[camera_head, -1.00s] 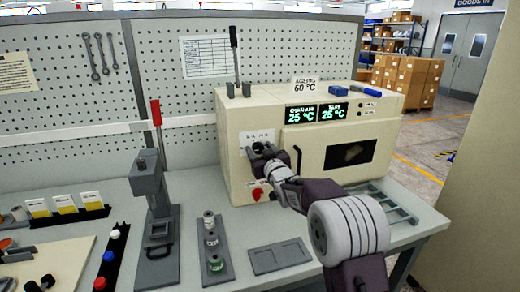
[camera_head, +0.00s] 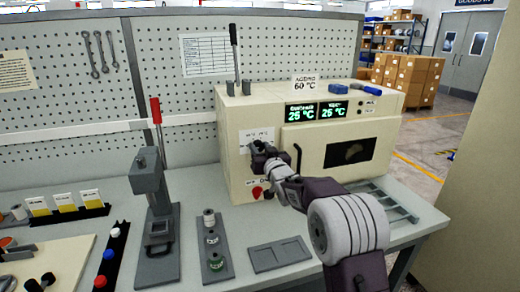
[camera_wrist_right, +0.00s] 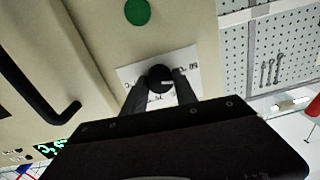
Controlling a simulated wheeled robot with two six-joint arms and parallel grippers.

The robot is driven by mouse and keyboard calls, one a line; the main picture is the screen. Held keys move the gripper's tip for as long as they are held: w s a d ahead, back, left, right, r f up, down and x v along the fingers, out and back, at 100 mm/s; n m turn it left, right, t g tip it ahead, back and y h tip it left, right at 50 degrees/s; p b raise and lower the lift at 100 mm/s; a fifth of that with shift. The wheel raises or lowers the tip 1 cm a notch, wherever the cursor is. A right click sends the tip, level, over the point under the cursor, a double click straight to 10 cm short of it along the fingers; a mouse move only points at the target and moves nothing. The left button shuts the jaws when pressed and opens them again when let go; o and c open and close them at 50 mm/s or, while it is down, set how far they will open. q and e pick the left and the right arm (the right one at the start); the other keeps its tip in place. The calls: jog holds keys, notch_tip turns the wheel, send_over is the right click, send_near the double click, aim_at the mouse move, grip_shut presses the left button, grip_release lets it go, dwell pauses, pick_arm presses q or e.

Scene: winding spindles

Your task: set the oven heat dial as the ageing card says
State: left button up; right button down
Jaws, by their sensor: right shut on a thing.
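The cream oven (camera_head: 237,108) stands at the back right of the bench. The ageing card (camera_head: 305,84) on its top reads 60 °C. Both green readouts (camera_head: 317,111) show 25 °C. My right gripper (camera_head: 258,150) is at the oven's left front panel and mostly covers the dial there. In the right wrist view the black heat dial (camera_wrist_right: 160,77), with a pale pointer mark, sits between the fingertips of my right gripper (camera_wrist_right: 160,88), which is shut on it. A white scale plate (camera_wrist_right: 187,60) lies behind it; its numbers are too blurred to read. My left gripper is not in view.
A red knob (camera_head: 257,192) is low on the oven front. The oven door handle (camera_head: 298,158) is close beside my right wrist. A grey press with a red lever (camera_head: 157,190), a spool rack (camera_head: 223,262) and a shallow tray (camera_head: 280,256) stand on the bench.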

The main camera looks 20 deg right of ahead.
jog(key=m, duration=0.4)
jog(key=shift+m, duration=0.3)
jog(key=shift+f+m, duration=0.1)
jog(key=shift+m, duration=2.2)
jog(key=c, duration=1)
grip_release()
jog(key=shift+o, duration=0.2)
jog(key=s+b, duration=0.1)
jog(key=s, duration=0.8)
jog(key=shift+d, duration=0.25)
jog(key=shift+f, duration=0.1)
